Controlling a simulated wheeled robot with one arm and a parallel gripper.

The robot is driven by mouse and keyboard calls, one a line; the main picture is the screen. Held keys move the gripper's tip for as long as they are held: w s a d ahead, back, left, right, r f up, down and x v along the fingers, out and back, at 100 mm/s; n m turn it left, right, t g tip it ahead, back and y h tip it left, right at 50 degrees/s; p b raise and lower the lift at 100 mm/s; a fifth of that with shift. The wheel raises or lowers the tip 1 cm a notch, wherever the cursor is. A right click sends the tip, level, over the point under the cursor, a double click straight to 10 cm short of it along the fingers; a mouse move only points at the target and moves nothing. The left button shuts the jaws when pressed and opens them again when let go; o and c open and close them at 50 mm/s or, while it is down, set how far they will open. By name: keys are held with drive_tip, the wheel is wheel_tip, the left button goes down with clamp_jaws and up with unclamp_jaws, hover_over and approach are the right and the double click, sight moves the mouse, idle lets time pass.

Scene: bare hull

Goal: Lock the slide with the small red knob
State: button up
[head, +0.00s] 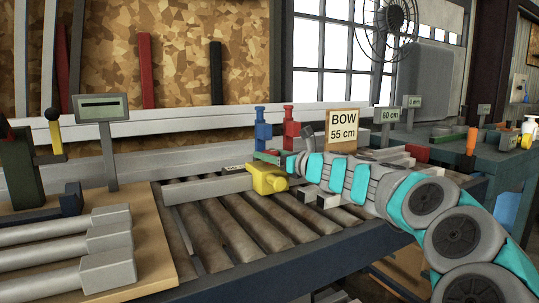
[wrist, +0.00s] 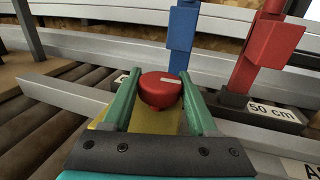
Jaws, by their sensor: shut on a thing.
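The small red knob (wrist: 160,90) is round, with a pale mark on its top. It sits above a yellow block, the slide (head: 266,180), which also shows below the knob in the wrist view (wrist: 150,121). My gripper (wrist: 160,82) has its two green fingers on either side of the knob and is shut on it. In the head view my gripper (head: 272,157) is just above the yellow slide, with the arm coming from the right. The knob's lower part and its fit in the slide are hidden.
A blue post (head: 263,131) and a red post (head: 291,127) stand just behind. A "50 cm" label (wrist: 274,111) lies near the red post. A "BOW 55 cm" sign (head: 344,126) stands to the right. A roller bed (head: 225,222) lies in front, with grey bars (head: 108,244) at left.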

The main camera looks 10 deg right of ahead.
drive_tip(key=shift+m+t+h, duration=0.4)
drive_tip(key=shift+m+h, duration=0.1)
drive_tip(key=shift+h, duration=0.2)
drive_tip(key=o, duration=1.4)
drive_tip(key=shift+s+d, duration=0.1)
drive_tip(key=shift+v, duration=3.8)
